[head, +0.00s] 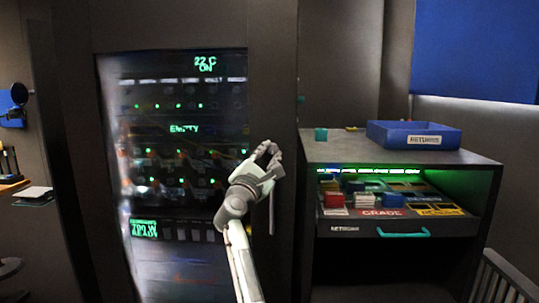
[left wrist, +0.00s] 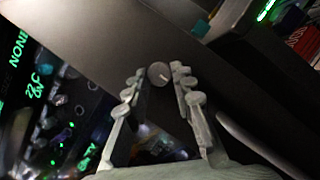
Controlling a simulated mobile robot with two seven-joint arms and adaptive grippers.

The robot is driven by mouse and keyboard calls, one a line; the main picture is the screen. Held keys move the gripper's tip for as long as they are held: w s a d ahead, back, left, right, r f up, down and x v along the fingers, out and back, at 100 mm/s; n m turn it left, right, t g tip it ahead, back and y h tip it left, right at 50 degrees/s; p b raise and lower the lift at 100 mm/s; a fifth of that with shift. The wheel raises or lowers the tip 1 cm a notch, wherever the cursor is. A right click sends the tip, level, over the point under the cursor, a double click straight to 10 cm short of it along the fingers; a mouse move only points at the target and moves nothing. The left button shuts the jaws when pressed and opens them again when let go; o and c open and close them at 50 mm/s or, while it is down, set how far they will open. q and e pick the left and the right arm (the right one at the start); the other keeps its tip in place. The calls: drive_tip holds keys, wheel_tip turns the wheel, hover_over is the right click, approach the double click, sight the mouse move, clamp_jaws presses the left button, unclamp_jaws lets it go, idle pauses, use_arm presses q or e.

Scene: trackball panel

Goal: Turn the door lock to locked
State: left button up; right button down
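The door lock is a small dark round knob (left wrist: 158,74) with a pale line on its face, on the dark door frame in the left wrist view. The pale line runs at a slant. My left gripper (left wrist: 156,78) is open, its two fingers on either side of the knob near the tips. I cannot tell whether they touch it. In the head view my left gripper (head: 268,152) is at the right edge of the glass door (head: 175,120) and hides the knob. My right gripper is in neither view.
A pale vertical door handle (head: 271,212) hangs just below my left gripper; it also shows in the left wrist view (left wrist: 255,142). To the right stands a dark cabinet (head: 340,150) with a blue tray (head: 385,134) on top and a lit shelf of coloured blocks.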

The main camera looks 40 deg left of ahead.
use_arm(q)
drive_tip(key=o, duration=0.4)
drive_tip(key=shift+s+d+f, duration=0.1)
drive_tip(key=shift+s+f, duration=0.05)
drive_tip(key=shift+s, duration=0.15)
drive_tip(key=v, duration=0.7)
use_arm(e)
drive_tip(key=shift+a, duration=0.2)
